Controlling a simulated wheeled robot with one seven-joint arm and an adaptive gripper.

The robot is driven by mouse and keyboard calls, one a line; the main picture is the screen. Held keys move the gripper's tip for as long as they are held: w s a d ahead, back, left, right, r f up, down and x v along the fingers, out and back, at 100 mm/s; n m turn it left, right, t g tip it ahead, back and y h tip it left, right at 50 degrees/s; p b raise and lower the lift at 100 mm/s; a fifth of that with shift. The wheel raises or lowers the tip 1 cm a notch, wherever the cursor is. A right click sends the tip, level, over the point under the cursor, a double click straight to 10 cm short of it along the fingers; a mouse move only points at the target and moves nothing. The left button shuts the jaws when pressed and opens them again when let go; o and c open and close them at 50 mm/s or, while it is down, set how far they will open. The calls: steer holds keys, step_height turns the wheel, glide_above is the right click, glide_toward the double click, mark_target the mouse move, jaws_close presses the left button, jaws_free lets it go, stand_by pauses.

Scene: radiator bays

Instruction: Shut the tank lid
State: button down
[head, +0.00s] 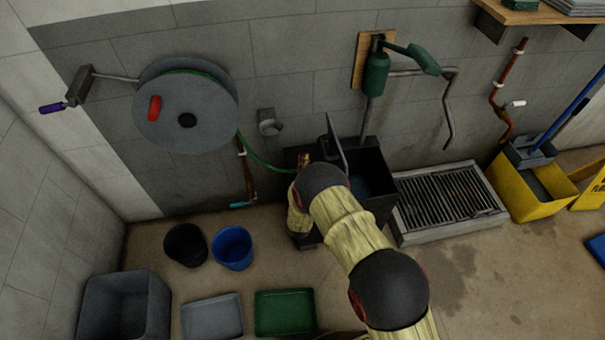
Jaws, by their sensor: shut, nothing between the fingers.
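The tank (376,200) is a dark, open-topped box against the wall, with water visible inside. Its lid (337,146) is a thin dark panel, seen almost edge-on, standing steeply up at the tank's left side, so the tank is open. My arm comes in from the lower right and covers the tank's front left part. My gripper (309,240) is a small dark shape below my wrist, left of the tank and lower in the picture than the lid. It is shut and empty, mostly hidden by my arm. I see no contact with the lid.
A green hose (263,160) runs from the wall reel (187,112) towards the tank's left. A green hand pump (377,75) hangs above the tank. A floor grate (450,203) lies to its right. Buckets (232,247) and trays (285,312) occupy the left floor.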

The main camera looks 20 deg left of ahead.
steer(key=shift+w+d+r+b, duration=0.1)
steer(key=shift+w+d+r, duration=0.15)
steer(key=shift+d, duration=0.35)
steer(key=shift+w+d+r+b, duration=0.2)
steer(key=shift+w+d, duration=0.1)
steer(key=shift+d, duration=0.25)
steer(key=shift+w+d+r+b, duration=0.1)
steer(key=shift+w+d+r, duration=0.15)
steer(key=shift+d, duration=0.35)
